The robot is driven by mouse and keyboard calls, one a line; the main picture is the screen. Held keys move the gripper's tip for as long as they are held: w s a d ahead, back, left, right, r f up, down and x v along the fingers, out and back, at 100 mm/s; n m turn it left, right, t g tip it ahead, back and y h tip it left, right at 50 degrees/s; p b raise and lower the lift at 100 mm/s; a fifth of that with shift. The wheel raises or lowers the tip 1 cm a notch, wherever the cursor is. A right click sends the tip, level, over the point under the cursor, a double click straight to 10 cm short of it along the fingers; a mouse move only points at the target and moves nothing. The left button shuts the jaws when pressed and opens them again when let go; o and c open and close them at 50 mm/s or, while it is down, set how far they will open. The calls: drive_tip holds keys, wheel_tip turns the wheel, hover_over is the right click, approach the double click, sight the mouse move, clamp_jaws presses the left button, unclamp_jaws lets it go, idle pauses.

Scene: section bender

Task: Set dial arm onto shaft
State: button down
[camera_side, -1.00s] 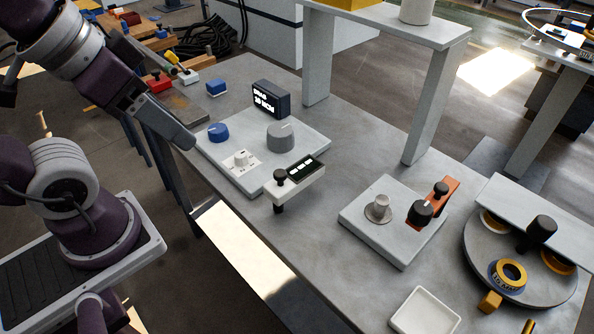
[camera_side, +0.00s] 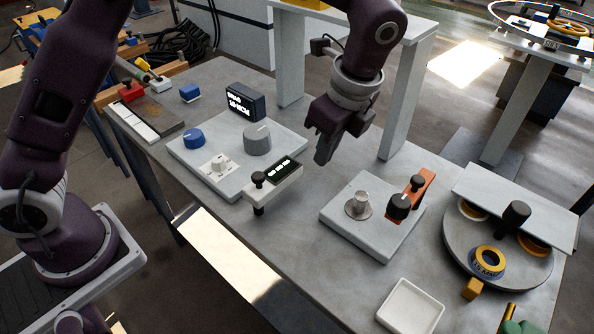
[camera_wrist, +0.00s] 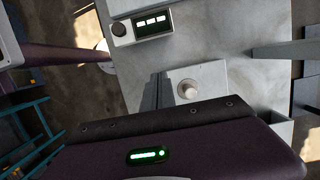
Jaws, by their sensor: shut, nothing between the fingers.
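A pale grey square base plate (camera_side: 340,225) lies on the table. A short metal shaft (camera_side: 358,203) stands upright on it from a round flange, and also shows in the wrist view (camera_wrist: 188,89). An orange bar (camera_side: 425,186) with black knobs, which looks like the dial arm, is at the plate's right side; its exact support is unclear. It does not show in the wrist view. My gripper (camera_side: 323,158) is shut and empty, pointing down above the table behind and left of the shaft. Its fingers (camera_wrist: 157,90) appear just left of the shaft in the wrist view.
A white display bar (camera_side: 285,177) with a black knob stands left of the plate. A panel with dials (camera_side: 215,180) is farther left. A grey stand leg (camera_side: 405,90) rises behind my gripper. A turntable (camera_side: 450,240) is right; an empty white tray (camera_side: 410,308) is in front.

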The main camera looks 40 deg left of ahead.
sight(280, 166)
drive_tip(key=shift+f, duration=0.1)
drive_tip(key=a+f, duration=0.2)
drive_tip(key=f, duration=0.1)
drive_tip(key=a+f, duration=0.2)
drive_tip(key=f, duration=0.1)
drive_tip(key=a+f, duration=0.2)
drive_tip(key=f, duration=0.1)
drive_tip(key=shift+f, duration=0.25)
drive_tip(key=shift+a, duration=0.25)
drive_tip(key=shift+a, duration=0.1)
drive_tip(key=shift+w+a+n+g, duration=0.2)
drive_tip(key=shift+w+a+n, duration=0.1)
drive_tip(key=shift+a+n, duration=0.4)
drive_tip(key=shift+w+a+n+g, duration=0.25)
drive_tip(key=shift+a+n, duration=0.1)
drive_tip(key=shift+n, duration=0.55)
drive_tip(key=shift+w+a+n+g, duration=0.1)
drive_tip(key=shift+a+n+g, duration=0.25)
drive_tip(key=shift+a+n, duration=1.25)
drive_tip(key=shift+d+n+h, duration=0.15)
drive_tip(key=shift+n+h, duration=0.15)
